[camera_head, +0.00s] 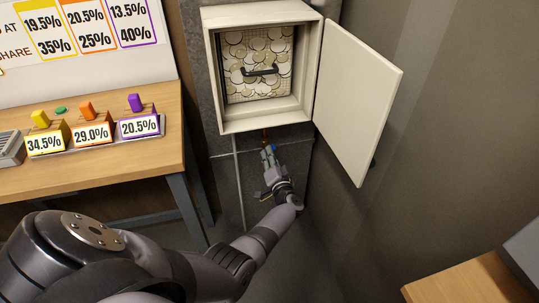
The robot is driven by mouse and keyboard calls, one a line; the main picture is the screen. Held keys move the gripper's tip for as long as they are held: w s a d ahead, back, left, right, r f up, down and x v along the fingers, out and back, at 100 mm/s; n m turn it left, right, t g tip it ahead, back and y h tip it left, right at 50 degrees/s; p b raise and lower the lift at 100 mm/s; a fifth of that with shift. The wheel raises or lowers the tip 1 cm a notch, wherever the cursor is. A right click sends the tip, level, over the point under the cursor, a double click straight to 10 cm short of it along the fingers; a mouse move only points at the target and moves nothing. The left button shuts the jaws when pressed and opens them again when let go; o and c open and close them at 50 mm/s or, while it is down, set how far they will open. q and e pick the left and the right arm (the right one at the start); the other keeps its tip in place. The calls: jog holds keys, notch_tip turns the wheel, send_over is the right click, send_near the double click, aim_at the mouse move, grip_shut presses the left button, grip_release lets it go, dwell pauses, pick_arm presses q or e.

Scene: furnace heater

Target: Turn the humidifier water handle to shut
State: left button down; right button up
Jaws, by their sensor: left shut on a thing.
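A white wall cabinet (211,62) stands with its door (358,98) open to the right. A black handle (262,70) shows on the patterned panel (240,88) inside it. Below the cabinet, a thin pipe runs down the wall. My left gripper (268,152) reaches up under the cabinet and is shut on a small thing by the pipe. The gripper covers most of this thing, so I cannot tell its shape or which way it is turned. The water handle is not clearly seen apart from it. My right gripper is not in view.
A wooden table (100,170) with percentage displays (92,134) stands at the left, its dark leg near my forearm. Another wooden surface (460,283) is at the lower right. The open cabinet door hangs above and right of my gripper.

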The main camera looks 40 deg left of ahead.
pick_arm(q)
jog(key=shift+m+p, duration=0.45)
jog(key=shift+m, duration=0.15)
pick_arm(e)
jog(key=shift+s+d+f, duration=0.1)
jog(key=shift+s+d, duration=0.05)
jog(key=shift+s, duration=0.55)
pick_arm(q)
jog(key=m+p, duration=0.1)
jog(key=m, duration=0.2)
jog(key=shift+d+f+m+p, duration=0.1)
jog(key=shift+m+p, duration=0.2)
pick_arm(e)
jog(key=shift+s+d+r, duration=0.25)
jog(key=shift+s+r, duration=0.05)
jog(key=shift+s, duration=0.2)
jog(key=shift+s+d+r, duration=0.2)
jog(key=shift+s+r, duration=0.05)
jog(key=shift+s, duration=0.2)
pick_arm(q)
jog(key=m+p, duration=0.1)
jog(key=m, duration=0.3)
jog(key=c, duration=1.5)
grip_release()
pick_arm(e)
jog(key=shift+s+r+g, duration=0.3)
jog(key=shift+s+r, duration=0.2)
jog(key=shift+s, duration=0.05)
